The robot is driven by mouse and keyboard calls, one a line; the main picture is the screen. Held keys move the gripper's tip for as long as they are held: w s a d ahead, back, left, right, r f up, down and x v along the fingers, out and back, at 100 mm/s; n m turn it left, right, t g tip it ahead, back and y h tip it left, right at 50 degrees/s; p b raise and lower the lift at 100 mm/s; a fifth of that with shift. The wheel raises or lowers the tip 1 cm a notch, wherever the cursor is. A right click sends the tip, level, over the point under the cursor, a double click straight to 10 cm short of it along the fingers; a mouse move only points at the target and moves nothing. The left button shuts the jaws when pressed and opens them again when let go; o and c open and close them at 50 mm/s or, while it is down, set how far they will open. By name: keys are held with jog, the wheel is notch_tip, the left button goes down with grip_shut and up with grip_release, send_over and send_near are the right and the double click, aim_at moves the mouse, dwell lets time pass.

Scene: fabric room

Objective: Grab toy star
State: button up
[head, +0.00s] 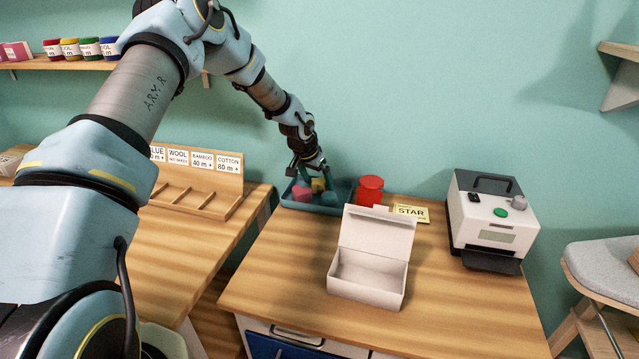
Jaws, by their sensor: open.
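My gripper (312,178) reaches down over a blue tray (343,187) at the back left of the wooden table. Several small coloured items lie in the tray, including a pink one (301,193), a yellow one (318,185) and a blue one (330,198). They are small and partly covered by my gripper, so I cannot tell which is the toy star. My gripper is open; whether it touches any item is hard to see. A yellow card reading STAR (411,212) stands on the table to the right.
A red container (370,190) stands just right of the tray. An open, empty white box (367,275) sits mid-table. A white machine with a green button (492,220) stands at the right. The table's front right is clear.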

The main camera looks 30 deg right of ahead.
jog(key=shift+c, duration=0.2)
jog(key=c, duration=1.3)
jog(key=shift+r, duration=0.1)
